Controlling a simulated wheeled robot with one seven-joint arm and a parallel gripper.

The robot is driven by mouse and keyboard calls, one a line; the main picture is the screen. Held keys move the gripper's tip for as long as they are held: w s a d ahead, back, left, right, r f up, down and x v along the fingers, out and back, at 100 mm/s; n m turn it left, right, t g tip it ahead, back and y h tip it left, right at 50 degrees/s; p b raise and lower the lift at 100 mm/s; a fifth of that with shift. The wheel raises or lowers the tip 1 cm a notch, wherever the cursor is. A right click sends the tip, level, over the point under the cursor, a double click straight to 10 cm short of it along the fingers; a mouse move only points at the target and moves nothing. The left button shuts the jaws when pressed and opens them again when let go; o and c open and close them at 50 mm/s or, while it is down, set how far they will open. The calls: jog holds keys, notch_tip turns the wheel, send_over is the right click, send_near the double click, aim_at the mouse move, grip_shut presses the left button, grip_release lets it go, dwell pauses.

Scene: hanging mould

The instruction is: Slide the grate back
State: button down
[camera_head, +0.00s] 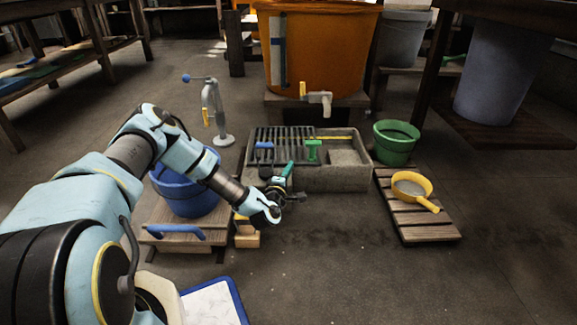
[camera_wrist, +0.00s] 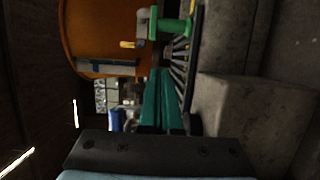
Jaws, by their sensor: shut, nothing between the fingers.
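The dark slatted grate (camera_head: 285,134) lies over the left part of a grey stone basin (camera_head: 345,178). The basin's right part is uncovered. A green T-shaped piece (camera_head: 313,150) stands at the grate's front right, and a blue-topped piece (camera_head: 264,152) at its front left. My gripper (camera_head: 288,168) is shut and empty at the basin's front wall, between these two pieces. In the wrist view its teal fingers (camera_wrist: 163,85) point toward the grate (camera_wrist: 181,66) and the green piece (camera_wrist: 175,26). I cannot tell whether the fingers touch the grate.
A blue bucket (camera_head: 187,190) stands on a wooden stand left of my gripper. A green bucket (camera_head: 396,143) and a yellow sieve (camera_head: 411,187) are to the right. A large orange tub (camera_head: 322,50) with a tap stands behind the basin. The front right floor is clear.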

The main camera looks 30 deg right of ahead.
jog(key=w+d+b, duration=0.6)
jog(key=d, duration=0.3)
jog(key=shift+d, duration=0.4)
